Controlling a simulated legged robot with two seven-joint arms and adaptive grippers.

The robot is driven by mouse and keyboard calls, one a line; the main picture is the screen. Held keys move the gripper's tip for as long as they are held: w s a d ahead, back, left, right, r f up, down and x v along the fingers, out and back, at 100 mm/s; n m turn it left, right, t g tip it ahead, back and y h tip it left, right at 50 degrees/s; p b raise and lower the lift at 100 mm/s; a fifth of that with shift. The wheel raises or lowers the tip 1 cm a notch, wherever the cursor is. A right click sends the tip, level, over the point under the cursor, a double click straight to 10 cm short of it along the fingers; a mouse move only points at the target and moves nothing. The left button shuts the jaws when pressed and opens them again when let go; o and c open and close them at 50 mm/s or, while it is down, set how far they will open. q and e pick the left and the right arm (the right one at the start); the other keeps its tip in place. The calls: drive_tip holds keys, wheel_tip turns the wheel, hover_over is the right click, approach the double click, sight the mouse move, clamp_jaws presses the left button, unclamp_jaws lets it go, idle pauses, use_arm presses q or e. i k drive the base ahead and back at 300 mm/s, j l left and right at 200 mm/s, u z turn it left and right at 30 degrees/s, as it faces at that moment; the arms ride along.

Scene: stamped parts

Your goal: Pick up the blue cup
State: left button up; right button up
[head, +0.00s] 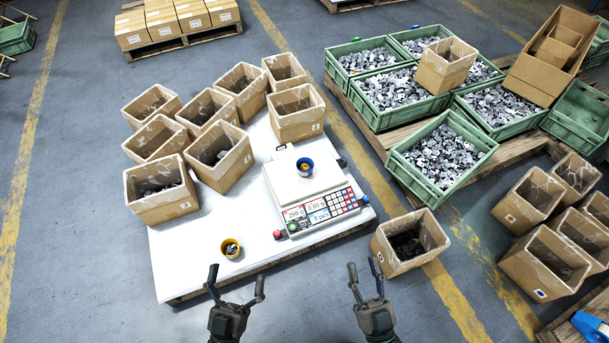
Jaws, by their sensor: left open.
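The blue cup (305,168) stands upright on the pan of the white counting scale (312,189), with something tan and grey inside that is too small to make out. My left gripper (236,283) is open and empty, in front of the table's near edge, below and left of the cup. My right gripper (364,277) is also open and empty, below and right of the cup. Both are well apart from it. A yellow cup (230,249) with dark contents stands on the white tabletop (190,258), just beyond my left gripper.
Several open cardboard boxes crowd the table's back left. A box with dark parts (408,244) is right of the table, near my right gripper. Green crates (443,158) of metal parts stand on a pallet at the right. The tabletop front is mostly clear.

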sight(304, 165)
drive_tip(key=z, duration=0.75)
drive_tip(key=i+j+z, duration=0.25)
drive_tip(key=j+z, duration=0.25)
drive_tip(key=j, duration=0.15)
drive_tip(key=i+j+z, duration=0.25)
drive_tip(key=j, duration=0.15)
drive_tip(key=j+z, duration=0.25)
drive_tip(key=j, duration=0.1)
